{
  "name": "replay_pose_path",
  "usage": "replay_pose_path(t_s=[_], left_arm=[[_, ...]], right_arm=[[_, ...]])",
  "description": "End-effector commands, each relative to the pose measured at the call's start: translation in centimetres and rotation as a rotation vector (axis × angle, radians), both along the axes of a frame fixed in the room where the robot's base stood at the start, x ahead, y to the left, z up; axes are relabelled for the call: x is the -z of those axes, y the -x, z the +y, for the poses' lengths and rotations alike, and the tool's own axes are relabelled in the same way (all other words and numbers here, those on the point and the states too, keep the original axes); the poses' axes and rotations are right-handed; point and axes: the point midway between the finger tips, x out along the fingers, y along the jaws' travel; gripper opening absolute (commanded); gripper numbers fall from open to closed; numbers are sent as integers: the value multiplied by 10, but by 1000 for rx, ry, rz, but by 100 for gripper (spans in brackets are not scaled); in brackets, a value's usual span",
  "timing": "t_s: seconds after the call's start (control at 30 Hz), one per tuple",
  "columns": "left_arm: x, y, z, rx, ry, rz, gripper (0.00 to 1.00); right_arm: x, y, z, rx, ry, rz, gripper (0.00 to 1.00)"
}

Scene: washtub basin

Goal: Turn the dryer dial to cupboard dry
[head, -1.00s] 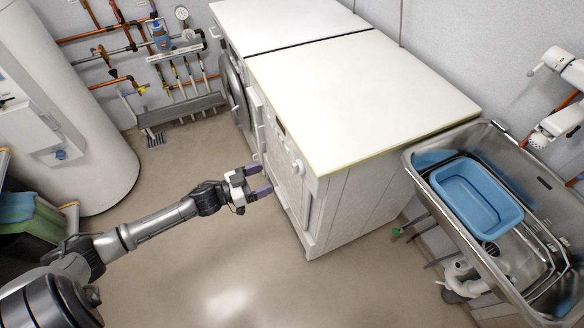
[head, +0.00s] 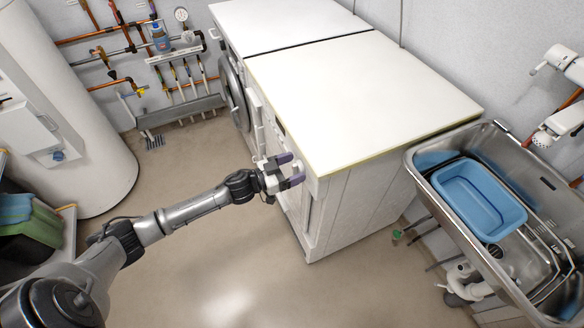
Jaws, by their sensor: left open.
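The dryer (head: 365,100) is the nearer white machine, with a pale top and its front facing left. Its dial (head: 298,167) is a small white knob high on the front, near the right end, and is partly covered by my gripper. My left gripper (head: 294,169) is open, its two purple-grey fingers pointing right at the dial, one above and one below it in the picture. I cannot tell whether the fingers touch the dial. The dial's setting and markings are too small to read. My right gripper is not in view.
A second white machine (head: 285,22) with a round door stands behind the dryer. A steel sink (head: 412,167) with a blue basin (head: 480,196) is at the right. A white tank (head: 75,110) stands at the left. The floor (head: 215,250) before the dryer is clear.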

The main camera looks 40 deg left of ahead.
Motion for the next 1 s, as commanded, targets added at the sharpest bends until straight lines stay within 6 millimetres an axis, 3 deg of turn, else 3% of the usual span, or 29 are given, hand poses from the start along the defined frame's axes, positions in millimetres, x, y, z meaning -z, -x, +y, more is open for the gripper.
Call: replay_pose_path(t_s=[0.17,0.67,1.0], left_arm=[[0,0,0,0,0,0,76],[0,0,0,0,0,0,30],[-2,1,-1,1,-59,-27,29]], right_arm=[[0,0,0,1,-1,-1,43],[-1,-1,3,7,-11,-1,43],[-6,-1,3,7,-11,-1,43]])
